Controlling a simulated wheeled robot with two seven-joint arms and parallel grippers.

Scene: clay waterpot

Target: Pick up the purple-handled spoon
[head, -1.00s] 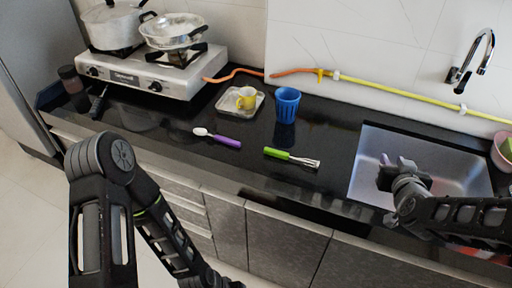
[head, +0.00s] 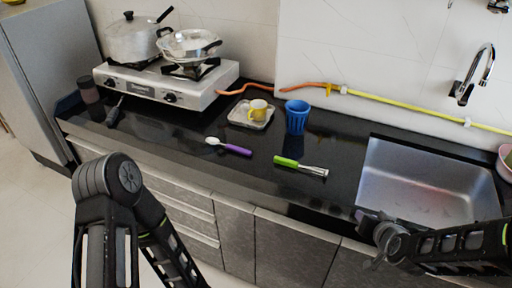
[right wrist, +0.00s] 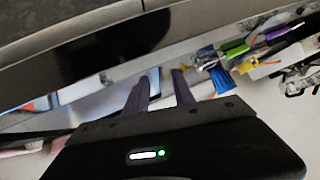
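The purple-handled spoon (head: 232,148) lies flat on the black counter, its white bowl end to the left and its purple handle to the right. Its purple handle also seems to show at the upper right of the right wrist view (right wrist: 279,32). My right gripper (head: 368,222) is at the counter's front edge by the sink, well to the right of the spoon. In the right wrist view its two fingers (right wrist: 160,88) stand apart with nothing between them. My left arm is at the lower left, and its gripper is below the picture.
A green-handled utensil (head: 300,166) lies right of the spoon. A stove (head: 190,92) with pots stands at back left; the sink (head: 425,185) is at right.

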